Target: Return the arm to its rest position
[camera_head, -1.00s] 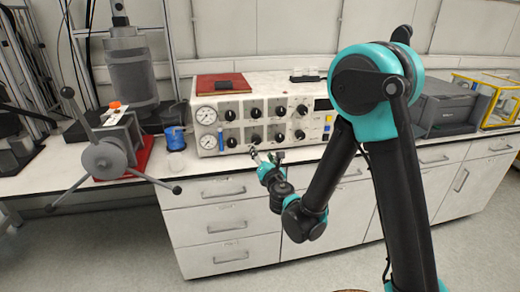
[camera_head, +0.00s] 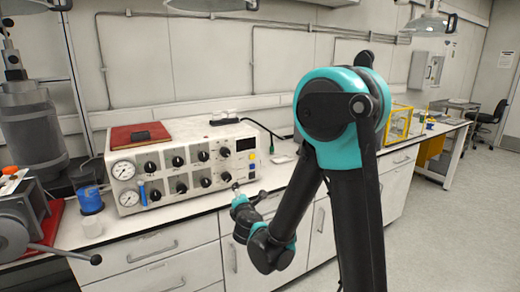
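My arm stands in the right half of the head view, with its teal elbow high and its forearm reaching down to the left. My gripper (camera_head: 246,193) is at the far end of the arm, small and partly hidden by the wrist. It is near the front edge of the bench, in front of the lower right of the control box (camera_head: 215,165). I cannot tell whether its fingers are open or shut. I see nothing held in it.
The white bench (camera_head: 160,240) carries the control box with gauges and knobs. A blue container (camera_head: 89,199) and a grey reactor (camera_head: 25,225) with handles stand at left. A yellow-framed case (camera_head: 398,122) stands farther right. Open floor lies at right.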

